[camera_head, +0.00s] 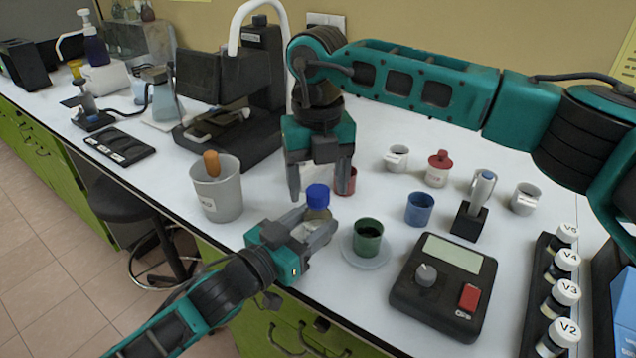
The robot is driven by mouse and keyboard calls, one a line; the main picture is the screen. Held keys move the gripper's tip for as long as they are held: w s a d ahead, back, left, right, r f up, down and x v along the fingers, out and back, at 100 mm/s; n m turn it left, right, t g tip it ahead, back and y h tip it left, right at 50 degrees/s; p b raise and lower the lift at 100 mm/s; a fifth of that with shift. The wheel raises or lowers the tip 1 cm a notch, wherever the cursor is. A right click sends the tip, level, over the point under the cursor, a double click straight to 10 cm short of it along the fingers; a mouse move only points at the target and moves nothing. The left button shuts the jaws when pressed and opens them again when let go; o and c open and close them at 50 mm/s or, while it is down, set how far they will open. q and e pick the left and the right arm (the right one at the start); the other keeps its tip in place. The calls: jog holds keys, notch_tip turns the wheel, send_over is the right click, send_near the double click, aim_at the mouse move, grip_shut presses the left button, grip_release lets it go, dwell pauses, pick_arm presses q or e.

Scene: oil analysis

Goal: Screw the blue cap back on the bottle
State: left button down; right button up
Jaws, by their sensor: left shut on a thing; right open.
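A small bottle (319,212) with pale brown glass stands upright at the front of the white table. The blue cap (317,194) sits on top of its neck; I cannot tell how tightly. My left gripper (314,227) is shut around the bottle body from the front left and hides its lower part. My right gripper (319,188) points down from above. Its fingers are open, one on each side of the blue cap, and they appear apart from it.
A grey beaker (217,194) stands left of the bottle. A red cup (345,181) is close behind it. A green cup (367,238), a blue cup (419,208) and a black device (443,285) stand to the right. A rack of vials (556,300) is far right.

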notch_tip(320, 180, up, 11)
dwell(0.3)
jog(key=shift+r, duration=0.1)
pick_arm(q)
jog(key=shift+c, duration=1.9)
grip_release()
jog(key=shift+s, duration=0.1)
jog(key=v, duration=1.2)
jog(key=shift+s+a, duration=0.3)
pick_arm(e)
jog(key=shift+r, duration=0.15)
